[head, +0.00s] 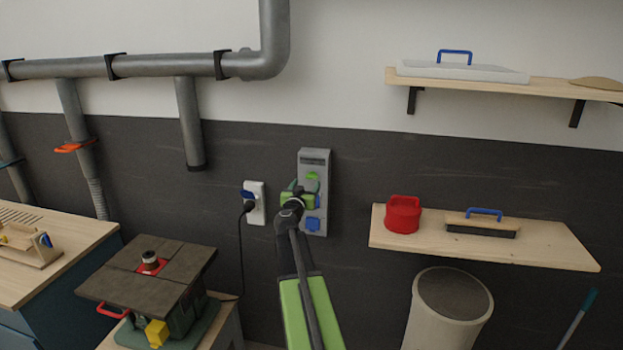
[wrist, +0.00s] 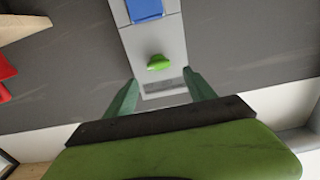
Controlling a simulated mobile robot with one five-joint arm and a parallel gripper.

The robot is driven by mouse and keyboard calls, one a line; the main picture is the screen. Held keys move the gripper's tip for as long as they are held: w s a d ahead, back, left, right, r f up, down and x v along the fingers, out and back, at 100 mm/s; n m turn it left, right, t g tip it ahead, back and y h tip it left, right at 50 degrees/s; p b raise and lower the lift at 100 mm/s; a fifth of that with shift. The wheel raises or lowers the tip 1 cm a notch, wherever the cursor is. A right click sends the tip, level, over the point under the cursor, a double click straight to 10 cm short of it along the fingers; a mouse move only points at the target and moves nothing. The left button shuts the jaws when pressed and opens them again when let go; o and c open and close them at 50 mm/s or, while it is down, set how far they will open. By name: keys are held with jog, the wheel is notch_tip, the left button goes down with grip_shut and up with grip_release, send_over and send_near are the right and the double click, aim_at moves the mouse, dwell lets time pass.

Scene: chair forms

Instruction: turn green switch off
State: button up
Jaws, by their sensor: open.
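The green switch (head: 313,176) sits on the upper part of a grey wall box (head: 316,157) in the head view. It also shows in the wrist view (wrist: 158,63), as a small green knob on the pale box face. My gripper (head: 304,188) is in front of the box, just below the switch in the head view. In the wrist view its two green fingers (wrist: 160,88) are spread apart and empty, one on each side of the box. The switch appears between and beyond the fingertips, apart from them. A blue socket cover (head: 313,224) is on the box's lower part.
A wooden shelf (head: 540,243) with a red container (head: 403,216) is to the right. A table machine (head: 180,262) stands lower left; grey pipes (head: 190,130) run above.

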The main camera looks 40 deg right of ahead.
aim_at(310, 177)
jog(key=x, duration=0.6)
jog(key=shift+w+d, duration=0.2)
jog(key=shift+d, duration=0.15)
